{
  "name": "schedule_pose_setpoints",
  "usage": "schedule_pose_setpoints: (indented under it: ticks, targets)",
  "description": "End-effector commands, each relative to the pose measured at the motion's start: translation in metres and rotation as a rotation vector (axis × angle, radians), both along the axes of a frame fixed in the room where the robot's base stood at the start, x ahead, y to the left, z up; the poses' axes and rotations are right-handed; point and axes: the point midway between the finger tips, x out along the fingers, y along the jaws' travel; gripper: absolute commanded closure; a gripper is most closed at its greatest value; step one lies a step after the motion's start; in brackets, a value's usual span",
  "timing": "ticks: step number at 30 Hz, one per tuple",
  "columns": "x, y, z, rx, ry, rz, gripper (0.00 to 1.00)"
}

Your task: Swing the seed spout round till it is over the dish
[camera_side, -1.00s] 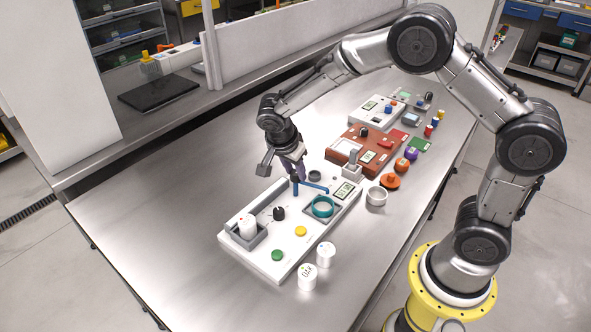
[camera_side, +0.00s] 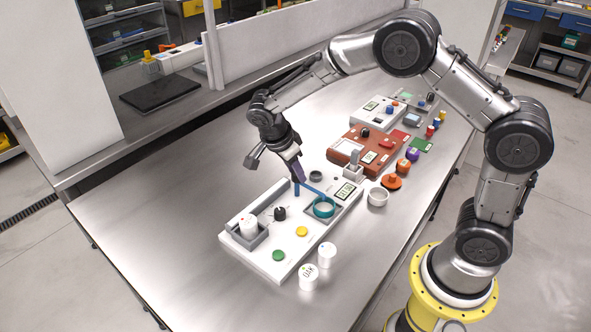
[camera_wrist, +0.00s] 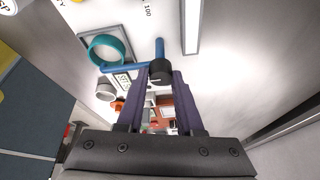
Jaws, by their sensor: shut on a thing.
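The blue seed spout (camera_side: 312,188) is an arm on a blue post (camera_side: 297,190) at the back edge of the white device. It also shows in the wrist view (camera_wrist: 125,67), with a black knob (camera_wrist: 160,72) on its pivot. The teal dish (camera_side: 314,210) is a ring-shaped cup on the device; its rim shows in the wrist view (camera_wrist: 91,48). The spout's free end overlaps the dish's near rim in the wrist view; whether it is over the opening is hard to tell. My gripper (camera_wrist: 161,76) has its purple fingers shut on the spout's knob.
The white device (camera_side: 270,250) also carries a black dial (camera_side: 280,214), a green button (camera_side: 278,256) and a yellow button (camera_side: 302,231). White jars (camera_side: 308,277) stand in front. A red-brown device (camera_side: 350,147) lies behind. The table's left part is clear.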

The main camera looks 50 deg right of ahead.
Motion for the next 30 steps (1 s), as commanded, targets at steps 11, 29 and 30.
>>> schedule_pose_setpoints:
  ticks: [11, 29, 30]
  targets:
    - [0.0, 0.0, 0.0, 0.001, -0.002, 0.0, 0.34]
    - [0.004, 0.026, 0.062, 0.001, -0.007, 0.003, 0.34]
    - [0.005, 0.029, 0.07, 0.001, -0.007, 0.003, 0.34]
